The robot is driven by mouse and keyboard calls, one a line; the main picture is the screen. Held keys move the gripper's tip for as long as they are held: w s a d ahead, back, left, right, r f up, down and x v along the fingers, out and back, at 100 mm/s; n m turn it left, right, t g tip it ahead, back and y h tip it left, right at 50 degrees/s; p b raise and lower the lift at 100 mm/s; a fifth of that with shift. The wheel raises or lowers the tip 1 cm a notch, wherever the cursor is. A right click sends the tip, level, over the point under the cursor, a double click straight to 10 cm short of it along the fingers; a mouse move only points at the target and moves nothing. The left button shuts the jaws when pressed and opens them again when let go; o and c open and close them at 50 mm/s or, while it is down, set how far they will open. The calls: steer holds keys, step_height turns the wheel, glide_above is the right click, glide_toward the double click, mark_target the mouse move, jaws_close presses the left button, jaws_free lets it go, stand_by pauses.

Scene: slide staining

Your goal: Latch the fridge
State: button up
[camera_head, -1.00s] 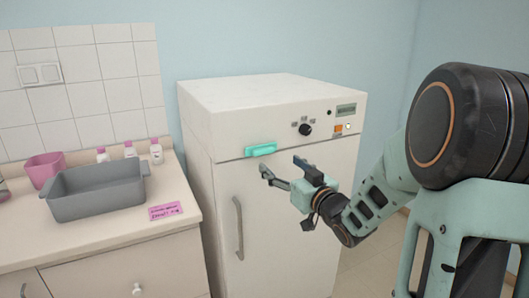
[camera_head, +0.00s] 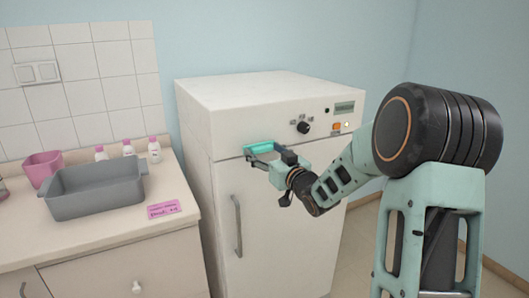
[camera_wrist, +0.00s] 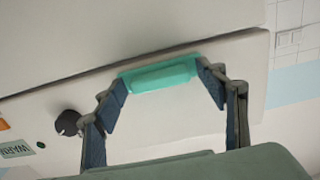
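The white fridge (camera_head: 285,215) stands with its door closed against the body as far as I can see. The teal latch (camera_head: 260,147) sits at the top edge of the door, below the control panel. It also shows in the wrist view (camera_wrist: 160,75). My gripper (camera_head: 262,155) is at the latch, with its fingers spread. In the wrist view my gripper (camera_wrist: 166,84) has one finger at each end of the latch, very near or touching it; I cannot tell which. The fingers are not closed together.
A vertical door handle (camera_head: 237,225) is lower left on the door. A black knob (camera_head: 304,127) is on the panel. To the left, a counter (camera_head: 110,235) holds a grey tray (camera_head: 95,206), a pink container (camera_head: 42,167), several small bottles and a pink note (camera_head: 163,209).

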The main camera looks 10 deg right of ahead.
steer(key=c, duration=0.9)
steer(key=shift+f+n+b, duration=0.15)
steer(key=shift+n+b, duration=0.15)
steer(key=shift+b, duration=0.4)
steer(key=shift+f+n+b, duration=0.1)
steer(key=shift+n+b, duration=0.5)
steer(key=shift+b, duration=0.4)
steer(key=n+b, duration=0.4)
steer(key=b, duration=0.2)
steer(key=n+b, duration=0.6)
steer(key=b, duration=0.1)
steer(key=shift+n, duration=0.4)
steer(key=n+b, duration=0.4)
steer(key=n, duration=0.1)
steer(key=shift+r+n, duration=0.2)
steer(key=shift+n, duration=0.1)
steer(key=o, duration=1.2)
steer(key=shift+c, duration=0.2)
